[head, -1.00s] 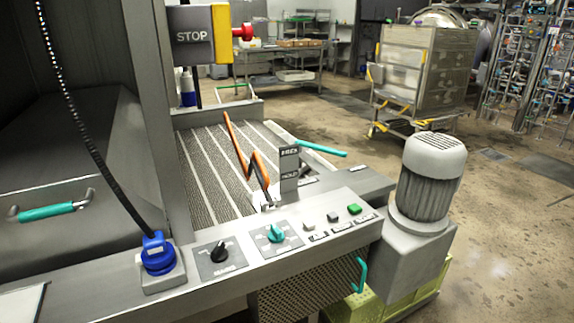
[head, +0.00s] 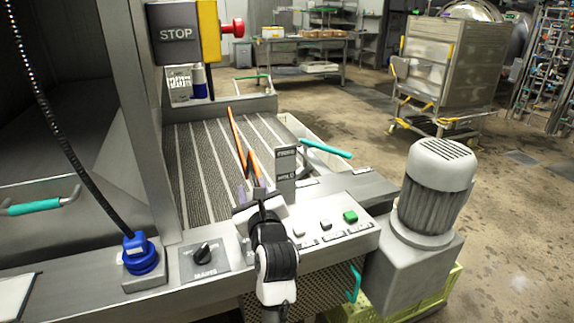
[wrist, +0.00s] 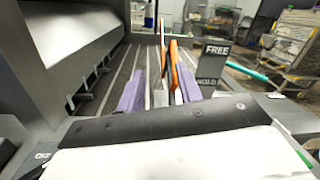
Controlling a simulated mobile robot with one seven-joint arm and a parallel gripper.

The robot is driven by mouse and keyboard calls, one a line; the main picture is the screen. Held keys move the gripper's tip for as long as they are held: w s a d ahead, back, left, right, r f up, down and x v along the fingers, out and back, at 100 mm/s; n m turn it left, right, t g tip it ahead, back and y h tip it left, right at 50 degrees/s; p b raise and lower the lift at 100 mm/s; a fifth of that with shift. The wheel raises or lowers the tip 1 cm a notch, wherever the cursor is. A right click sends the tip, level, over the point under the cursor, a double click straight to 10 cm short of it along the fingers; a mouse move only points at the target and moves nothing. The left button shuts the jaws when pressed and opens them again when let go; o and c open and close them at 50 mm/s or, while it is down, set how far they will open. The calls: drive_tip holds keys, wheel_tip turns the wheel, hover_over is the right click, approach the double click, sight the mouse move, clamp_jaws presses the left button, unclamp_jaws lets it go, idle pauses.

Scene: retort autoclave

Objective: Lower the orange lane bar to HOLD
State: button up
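The orange lane bar (head: 236,135) rises at a tilt over the ribbed conveyor belt, beside an upright grey plate (head: 286,165). In the wrist view the plate (wrist: 213,66) reads FREE at the top and HOLD lower down. My gripper (head: 254,190) is above the control panel at the bar's near end. In the wrist view my gripper's purple fingers (wrist: 160,92) are spread apart, and the orange bar (wrist: 173,62) shows between and beyond them, closer to the right finger. I cannot tell whether they touch. My wrist hides the bar's base in the head view.
The control panel holds a black knob (head: 203,254) and a green button (head: 350,216). A yellow STOP box (head: 208,32) stands beyond, left. A grey motor (head: 432,190) stands right. A teal handle (head: 325,148) sticks out behind the plate. Open floor lies beyond.

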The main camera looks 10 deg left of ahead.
sight(257, 169)
drive_tip(key=w+a, duration=0.1)
drive_tip(key=w, duration=0.3)
drive_tip(key=w+a+f+m+p, duration=0.1)
drive_tip(key=w, duration=0.4)
drive_tip(key=w+a+f+m+h+p, duration=0.1)
drive_tip(key=w, duration=0.3)
drive_tip(key=shift+w+a, duration=0.25)
drive_tip(key=shift+w, duration=0.05)
clamp_jaws()
